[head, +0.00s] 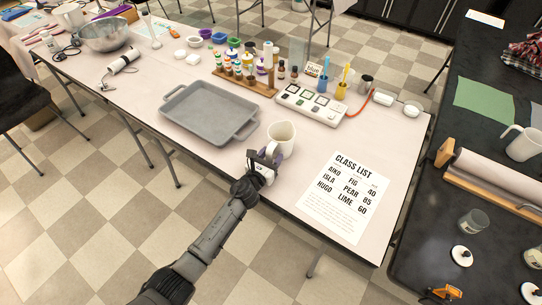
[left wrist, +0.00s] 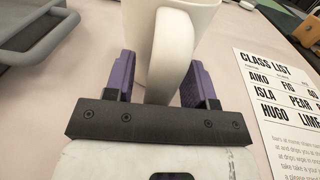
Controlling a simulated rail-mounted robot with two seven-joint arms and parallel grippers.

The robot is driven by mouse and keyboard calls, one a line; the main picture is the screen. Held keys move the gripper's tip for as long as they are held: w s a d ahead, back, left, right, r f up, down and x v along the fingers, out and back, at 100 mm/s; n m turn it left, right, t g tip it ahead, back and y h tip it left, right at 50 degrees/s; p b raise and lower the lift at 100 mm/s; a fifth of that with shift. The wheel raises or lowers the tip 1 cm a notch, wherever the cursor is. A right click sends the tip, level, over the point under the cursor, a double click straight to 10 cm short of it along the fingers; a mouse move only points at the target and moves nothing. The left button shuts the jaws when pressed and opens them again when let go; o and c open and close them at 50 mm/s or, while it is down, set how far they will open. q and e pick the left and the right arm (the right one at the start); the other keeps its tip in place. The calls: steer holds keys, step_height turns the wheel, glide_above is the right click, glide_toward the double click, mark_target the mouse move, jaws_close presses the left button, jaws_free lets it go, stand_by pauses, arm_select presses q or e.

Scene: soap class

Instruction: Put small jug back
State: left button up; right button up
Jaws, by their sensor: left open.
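A small cream jug (head: 281,137) stands upright on the long table, right of the grey tray. My left gripper (head: 265,160) is at the near side of the jug, at its handle. In the left wrist view the jug (left wrist: 190,15) fills the top middle, with its handle (left wrist: 170,55) between the two purple fingers of the gripper (left wrist: 162,85). The fingers are open, one on each side of the handle, with gaps visible. The jug's base is partly hidden behind the handle and fingers. My right gripper is not in view.
The grey tray (head: 208,112) lies left of the jug. A class list sheet (head: 345,197) lies to its right. A white panel with dark squares (head: 311,104) and a wooden rack of bottles (head: 245,82) stand behind. A dark counter with a larger white jug (head: 523,144) is at right.

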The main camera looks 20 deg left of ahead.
arm_select(q)
steer(key=shift+f, duration=0.3)
steer(key=s, duration=0.4)
steer(key=s+a+p, duration=0.1)
steer(key=s, duration=0.3)
steer(key=s+a+p, duration=0.1)
steer(key=s, duration=0.3)
steer(key=shift+s+r, duration=0.1)
steer(key=shift+s, duration=0.75)
steer(key=shift+a, duration=0.1)
